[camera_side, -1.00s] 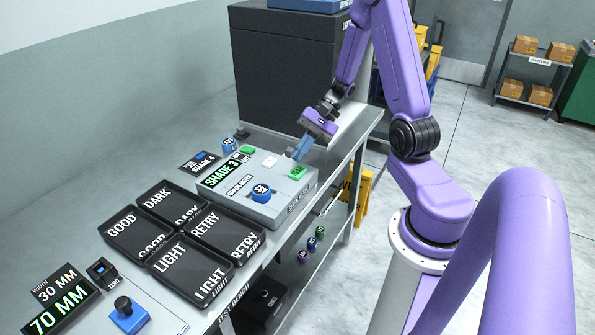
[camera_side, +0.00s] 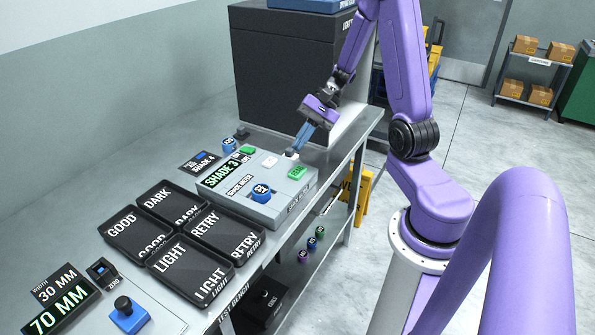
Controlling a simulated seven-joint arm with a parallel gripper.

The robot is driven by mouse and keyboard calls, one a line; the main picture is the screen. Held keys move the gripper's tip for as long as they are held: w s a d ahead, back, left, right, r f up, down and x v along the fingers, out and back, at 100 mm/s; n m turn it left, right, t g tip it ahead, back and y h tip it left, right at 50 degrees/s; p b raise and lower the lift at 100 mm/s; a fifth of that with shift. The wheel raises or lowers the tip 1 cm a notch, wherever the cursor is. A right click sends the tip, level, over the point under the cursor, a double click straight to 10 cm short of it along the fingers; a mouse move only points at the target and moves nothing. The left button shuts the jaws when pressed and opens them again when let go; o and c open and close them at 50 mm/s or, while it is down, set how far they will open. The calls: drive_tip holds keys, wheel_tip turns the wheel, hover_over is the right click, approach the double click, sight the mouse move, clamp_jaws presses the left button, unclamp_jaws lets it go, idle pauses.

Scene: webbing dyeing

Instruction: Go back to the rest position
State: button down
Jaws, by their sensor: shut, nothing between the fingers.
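My gripper (camera_side: 292,153) is shut and empty, its blue fingers pointing down and to the left. It hangs near the back right corner of the grey shade meter box (camera_side: 288,200), close to the white and green buttons; I cannot tell whether it touches anything. The box has a display reading SHADE 3 (camera_side: 221,174), a white button (camera_side: 269,162), a green button (camera_side: 297,173) and a blue round piece (camera_side: 261,193) on its top.
Black trays (camera_side: 125,233) labelled GOOD, DARK, LIGHT and RETRY stand on the bench in front of the meter. A dark cabinet (camera_side: 285,70) stands behind. A blue cylinder (camera_side: 228,146) sits left of the meter. A width display (camera_side: 62,308) is at the front left.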

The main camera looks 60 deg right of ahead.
drive_tip(key=s+a+r+n+g+h, duration=0.1)
drive_tip(key=s+a+r+n+h, duration=0.2)
drive_tip(key=s+a+n, duration=0.5)
drive_tip(key=s+a+r+n+g+h, duration=0.1)
drive_tip(key=s+a+r+n+h, duration=0.2)
drive_tip(key=s+a+n, duration=0.6)
drive_tip(key=s+n+h, duration=0.2)
drive_tip(key=n, duration=0.6)
drive_tip(key=shift+s+g, duration=0.15)
drive_tip(key=shift+g, duration=0.15)
